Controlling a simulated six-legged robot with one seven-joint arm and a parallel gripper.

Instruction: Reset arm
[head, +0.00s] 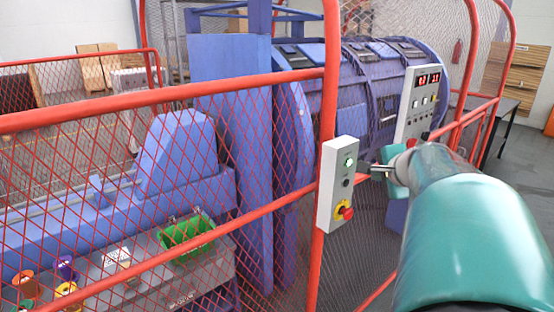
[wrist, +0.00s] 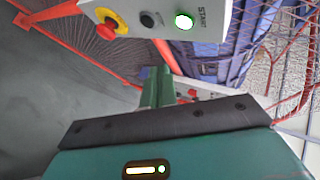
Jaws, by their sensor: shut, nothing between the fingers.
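My arm reaches in from the lower right of the head view, with my gripper (head: 372,171) at its end, just right of the white control box on the red fence post. In the wrist view my gripper (wrist: 156,80) shows as a narrow green shape with its fingers together and nothing visible between them. The control box (head: 336,184) has a lit green button, a black knob and a red button on yellow. In the wrist view the box (wrist: 212,18) shows the lit green START button (wrist: 183,21). I cannot tell whether the fingers touch the box.
A red mesh fence (head: 150,97) stands before the blue strander (head: 360,90). A panel with red digits (head: 418,100) stands behind my arm. A green bin (head: 187,238) and several coloured spools lie on a grey bench behind the mesh. Grey floor is open at the right.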

